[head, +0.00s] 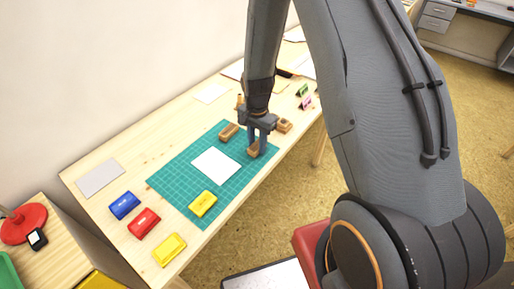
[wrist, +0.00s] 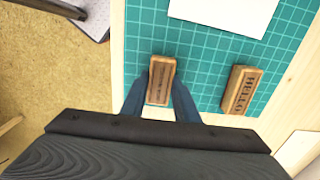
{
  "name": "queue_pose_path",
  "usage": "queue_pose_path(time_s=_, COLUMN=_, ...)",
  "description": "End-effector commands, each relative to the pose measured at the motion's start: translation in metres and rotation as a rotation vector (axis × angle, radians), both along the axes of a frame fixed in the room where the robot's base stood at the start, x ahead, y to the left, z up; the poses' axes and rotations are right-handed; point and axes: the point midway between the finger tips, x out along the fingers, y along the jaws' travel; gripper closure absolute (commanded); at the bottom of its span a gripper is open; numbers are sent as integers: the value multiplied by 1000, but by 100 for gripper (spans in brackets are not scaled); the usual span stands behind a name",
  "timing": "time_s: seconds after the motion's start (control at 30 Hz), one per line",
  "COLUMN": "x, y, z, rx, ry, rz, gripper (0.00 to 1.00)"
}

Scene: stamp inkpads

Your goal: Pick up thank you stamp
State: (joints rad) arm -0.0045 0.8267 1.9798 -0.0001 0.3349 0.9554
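A wooden stamp (wrist: 160,80) with small dark lettering, too small to read surely, lies near the edge of the green cutting mat; it also shows in the head view (head: 256,150). My gripper (head: 257,138) is above it, pointing down. In the wrist view the two blue-grey fingers of my gripper (wrist: 160,95) stand apart, one on each side of the stamp's near part. The left finger looks very close to it; I cannot tell whether it touches. A second wooden stamp reading HELLO (wrist: 241,90) lies to the right on the mat.
The green mat (head: 172,182) bears a white sheet (head: 216,164) and a yellow inkpad (head: 203,204). Blue (head: 125,205), red (head: 144,222) and yellow (head: 169,249) inkpads are at the near left. Another wooden stamp (head: 284,126) lies right of my gripper. The wooden table (head: 130,165) has free room at left.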

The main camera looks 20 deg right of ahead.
Motion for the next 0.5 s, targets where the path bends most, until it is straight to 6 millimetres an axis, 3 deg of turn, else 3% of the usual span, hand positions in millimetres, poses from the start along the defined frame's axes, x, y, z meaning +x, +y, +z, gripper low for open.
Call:
queue_pose_path(time_s=0.33, x=0, y=0, z=3, rx=1, ry=-1, rz=0, gripper=95)
queue_pose_path(time_s=0.5, x=1, y=0, z=15, rx=0, ry=-1, rz=0, gripper=95)
